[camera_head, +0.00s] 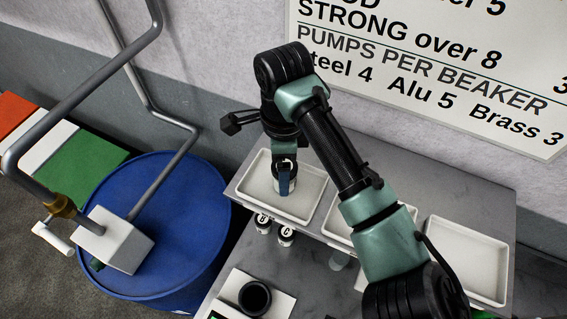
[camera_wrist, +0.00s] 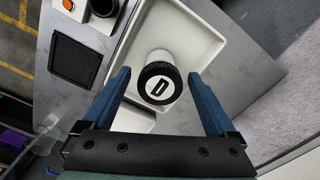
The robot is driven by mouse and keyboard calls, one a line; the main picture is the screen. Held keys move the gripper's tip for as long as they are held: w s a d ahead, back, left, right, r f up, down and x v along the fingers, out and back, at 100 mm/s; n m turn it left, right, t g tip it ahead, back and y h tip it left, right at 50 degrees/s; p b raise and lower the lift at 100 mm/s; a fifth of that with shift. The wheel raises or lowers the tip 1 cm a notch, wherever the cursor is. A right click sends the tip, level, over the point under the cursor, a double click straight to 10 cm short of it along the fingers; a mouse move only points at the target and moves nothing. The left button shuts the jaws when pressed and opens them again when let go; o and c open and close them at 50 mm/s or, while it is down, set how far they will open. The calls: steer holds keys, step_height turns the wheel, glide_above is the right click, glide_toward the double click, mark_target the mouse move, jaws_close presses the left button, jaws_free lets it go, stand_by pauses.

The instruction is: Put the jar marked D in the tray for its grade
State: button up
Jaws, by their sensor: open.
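The jar marked D (camera_wrist: 160,84) has a black lid with a white label and a pale body. It stands in a white tray (camera_wrist: 206,36), which is the left one of the row of trays in the head view (camera_head: 252,188). My gripper (camera_wrist: 161,76) is open, with one blue finger on each side of the jar and a visible gap at both. In the head view my gripper (camera_head: 284,182) is over the left tray and hides part of the jar.
A middle tray (camera_head: 408,212), partly behind my arm, and a right tray (camera_head: 468,258) share the bench. Jars B (camera_head: 262,223) and C (camera_head: 286,236) stand before the left tray. A black cup (camera_head: 255,298) sits nearer. A blue drum (camera_head: 190,235) and pipes are left. A wall sign (camera_head: 430,60) is behind.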

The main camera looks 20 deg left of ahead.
step_height(320, 180, up, 12)
steer(key=b, duration=0.1)
steer(key=shift+r, duration=0.2)
stand_by(0.3)
steer(key=w+a+r+n+t+y, duration=0.4)
steer(key=a+r+n+t+y, duration=0.4)
steer(key=a+r, duration=0.55)
steer(key=d+r+n+t+y, duration=0.3)
steer(key=d+r+n+t, duration=0.15)
steer(key=r, duration=0.75)
steer(key=s+d+r+t+h, duration=0.4)
steer(key=d+r+t, duration=0.3)
steer(key=d, duration=0.4)
steer(key=s+d+r+t+h, duration=0.5)
steer(key=d+r+t+h, duration=0.1)
steer(key=d, duration=0.6)
steer(key=shift+s+r+n+t+h, duration=0.2)
steer(key=shift+r+n+t+h, duration=0.25)
steer(key=shift+t, duration=0.5)
